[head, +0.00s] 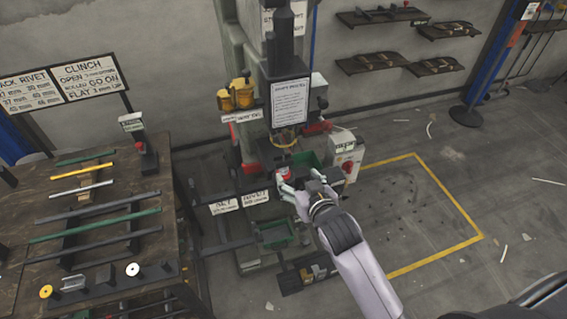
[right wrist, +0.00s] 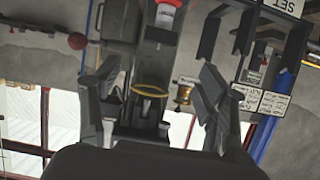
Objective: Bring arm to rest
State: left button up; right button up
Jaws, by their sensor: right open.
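My right arm (head: 362,262) reaches up from the lower right in the head view. Its gripper (head: 290,180) is in front of the rivet press (head: 288,62), at the height of its lower work area. In the right wrist view the two dark fingers of this gripper (right wrist: 155,100) stand wide apart with nothing held between them. Behind them the press shows with a yellow ring (right wrist: 149,90). My left gripper is not in view.
A workbench (head: 30,290) with coloured bars stands at the left. Green bins (head: 276,236) sit low by the press. A control box (head: 346,152) is right of it. Wall shelves (head: 385,62) hang at the back. Floor inside the yellow line (head: 455,245) is mostly clear.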

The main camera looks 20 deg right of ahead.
dwell(0.6)
jog(key=s+f+n+g+b, duration=0.1)
jog(key=s+f+g+b, duration=0.35)
jog(key=f, duration=1.35)
jog(key=s+f+g+p, duration=0.15)
jog(key=s+f, duration=0.65)
jog(key=f, duration=0.9)
jog(key=s+d+f+g+b, duration=0.1)
jog(key=s+f+g, duration=0.1)
jog(key=s+f, duration=0.5)
jog(key=s+d+f+g+b, duration=0.1)
jog(key=s+f, duration=0.6)
jog(key=s, duration=0.7)
jog(key=s+d+f+n+g+b, duration=0.1)
jog(key=s+d+f+g, duration=0.2)
jog(key=s+f, duration=0.4)
jog(key=s, duration=0.4)
jog(key=shift+g, duration=0.3)
